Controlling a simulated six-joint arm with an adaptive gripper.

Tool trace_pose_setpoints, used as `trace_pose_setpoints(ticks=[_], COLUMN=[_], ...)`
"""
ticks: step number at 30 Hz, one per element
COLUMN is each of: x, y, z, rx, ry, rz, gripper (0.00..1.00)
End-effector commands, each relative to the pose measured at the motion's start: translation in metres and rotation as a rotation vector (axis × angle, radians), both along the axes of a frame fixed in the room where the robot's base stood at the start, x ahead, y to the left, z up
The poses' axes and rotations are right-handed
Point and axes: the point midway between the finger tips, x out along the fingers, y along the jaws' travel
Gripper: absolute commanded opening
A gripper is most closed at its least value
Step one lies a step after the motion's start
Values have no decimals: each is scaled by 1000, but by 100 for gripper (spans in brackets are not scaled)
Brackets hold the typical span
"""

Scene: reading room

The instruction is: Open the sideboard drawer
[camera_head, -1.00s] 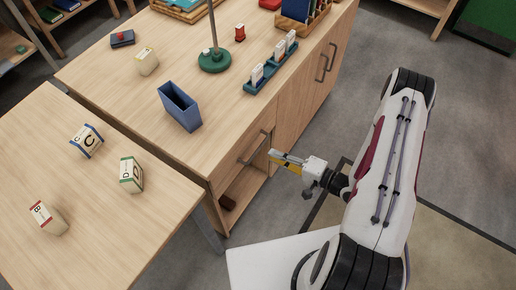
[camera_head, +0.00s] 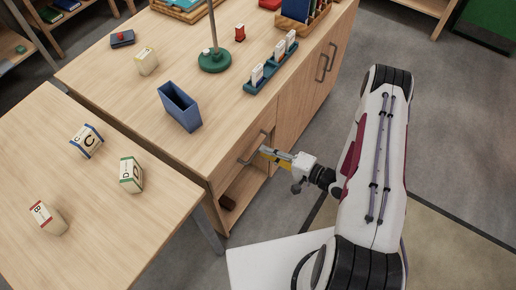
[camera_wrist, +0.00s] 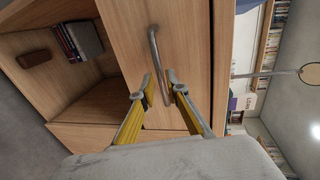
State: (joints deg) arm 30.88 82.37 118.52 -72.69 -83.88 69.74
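The wooden sideboard (camera_head: 225,110) stands in the middle of the head view. Its drawer front (camera_wrist: 185,45) looks shut, with a grey bar handle (camera_wrist: 152,48) that also shows in the head view (camera_head: 250,159). My gripper (camera_head: 264,151) is at the drawer front, by the handle. In the wrist view, the two yellow fingers of my gripper (camera_wrist: 160,90) are apart, with the near end of the handle between their tips. I see gaps beside the bar, and I cannot tell whether either finger touches it.
Below the drawer is an open shelf with a dark red-brown block (camera_wrist: 34,58) and several books (camera_wrist: 80,40). Cupboard doors with handles (camera_head: 325,66) are to the right. A lower table (camera_head: 90,215) with lettered blocks stands at the left. A blue bin (camera_head: 180,106) stands on the sideboard.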

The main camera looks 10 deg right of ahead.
Motion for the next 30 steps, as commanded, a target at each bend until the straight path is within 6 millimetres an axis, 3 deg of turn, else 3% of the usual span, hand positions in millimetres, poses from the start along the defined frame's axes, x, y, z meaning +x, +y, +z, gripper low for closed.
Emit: trace_pose_setpoints(ticks=[15, 28, 29, 30], x=[26, 28, 28, 28], y=[27, 29, 29, 29], z=[-8, -8, -8, -8], rx=[1, 1, 1, 1], ry=[-1, -1, -1, -1], rz=[1, 0, 0, 0], gripper=[14, 14, 12, 2])
